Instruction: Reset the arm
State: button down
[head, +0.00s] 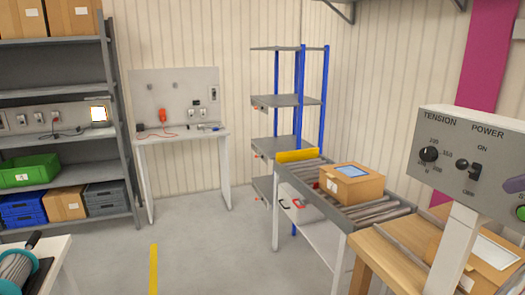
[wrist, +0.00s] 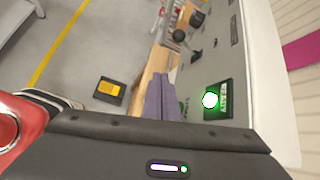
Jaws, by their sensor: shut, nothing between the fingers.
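My gripper (wrist: 160,85) shows in the wrist view as two grey-purple fingers pressed together, with nothing between them. It is in front of the grey control panel (wrist: 222,50), beside a lit green button (wrist: 210,100) on a dark plate. I cannot tell how far the fingertips are from the panel. In the head view the same panel (head: 465,150) stands at the right, marked TENSION and POWER, with a knob (head: 429,154) and a toggle switch (head: 473,170).
A roller conveyor (head: 375,207) carries a cardboard box (head: 350,183). A wooden bench (head: 385,262) stands under the panel. The floor (head: 205,240) between is clear.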

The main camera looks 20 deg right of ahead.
jog(key=w+a+f+n+g+y, duration=0.1)
jog(key=w+a+f+n+g, duration=0.1)
jog(key=w+a+f+n, duration=0.4)
jog(key=w+a+f+n+g, duration=0.1)
jog(key=w+a+f+n, duration=0.15)
jog(key=a+n, duration=0.45)
jog(key=w+a+f+n+g+y, duration=0.1)
jog(key=w+a+f+n+g, duration=0.15)
jog(key=a+f, duration=0.45)
jog(key=s+a+f+n, duration=0.2)
jog(key=a+f+n, duration=0.1)
jog(key=a+n, duration=0.2)
jog(key=s+a+f+n+t, duration=0.1)
jog(key=a+f+n, duration=0.3)
jog(key=a, duration=0.5)
jog(key=s+a+f+n+h, duration=0.1)
jog(key=s+a+f+n, duration=0.2)
jog(key=a+n, duration=0.4)
jog(key=shift+a+f+n, duration=0.35)
jog(key=shift+a+f, duration=0.05)
jog(key=shift+a, duration=0.05)
jog(key=shift+s+d+t, duration=0.1)
jog(key=shift+t, duration=0.15)
